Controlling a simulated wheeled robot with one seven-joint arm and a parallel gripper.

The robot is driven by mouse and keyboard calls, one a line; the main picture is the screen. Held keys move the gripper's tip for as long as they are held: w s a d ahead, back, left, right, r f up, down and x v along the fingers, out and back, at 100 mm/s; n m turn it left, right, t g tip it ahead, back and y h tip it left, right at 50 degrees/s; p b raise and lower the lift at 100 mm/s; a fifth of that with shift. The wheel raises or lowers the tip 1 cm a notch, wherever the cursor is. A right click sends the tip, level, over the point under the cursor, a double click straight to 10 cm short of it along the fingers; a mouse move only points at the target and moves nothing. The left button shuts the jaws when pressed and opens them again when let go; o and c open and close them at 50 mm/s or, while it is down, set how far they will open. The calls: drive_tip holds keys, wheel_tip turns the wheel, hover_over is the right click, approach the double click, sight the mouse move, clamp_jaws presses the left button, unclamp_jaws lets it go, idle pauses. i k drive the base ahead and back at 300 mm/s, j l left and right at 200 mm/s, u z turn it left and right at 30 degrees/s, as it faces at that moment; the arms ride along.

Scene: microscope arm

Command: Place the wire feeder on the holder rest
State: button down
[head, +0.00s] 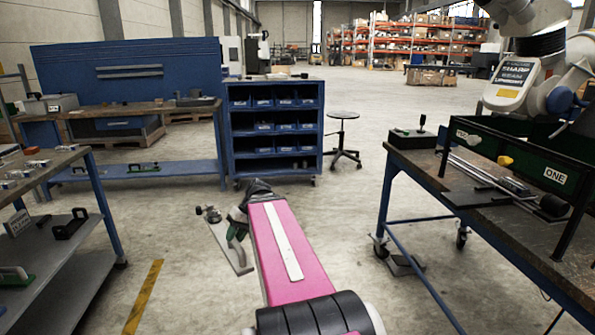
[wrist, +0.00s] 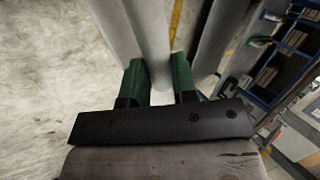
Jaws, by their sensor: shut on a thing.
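My gripper (head: 238,226) is at the end of my pink arm, above the open floor in the middle of the head view. In the wrist view its green fingers (wrist: 157,82) are shut on a long grey piece, which I take for the wire feeder (wrist: 150,35). In the head view the wire feeder (head: 228,246) hangs slanted beside the gripper, with a small knobbed end at upper left. My wrist partly hides it. I cannot tell for certain which thing is the holder rest; a black stand with rods (head: 505,190) lies on the right bench.
The right workbench (head: 405,157) also carries a small green-and-black device (head: 412,137) and a green panel marked ONE (head: 545,172). A blue bin cabinet (head: 273,130) and a stool (head: 343,135) stand behind. Shelving with parts (head: 88,200) is at left.

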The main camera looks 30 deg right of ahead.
sight(463, 197)
drive_tip(key=i+z, duration=0.15)
drive_tip(key=i, duration=0.25)
drive_tip(key=i+j+z, duration=0.15)
drive_tip(key=i, duration=0.25)
drive_tip(key=z, duration=2.4)
drive_tip(key=k+j+z, duration=0.2)
drive_tip(key=j+z, duration=0.15)
drive_tip(key=i+l+z, duration=0.15)
drive_tip(key=i+l, duration=0.1)
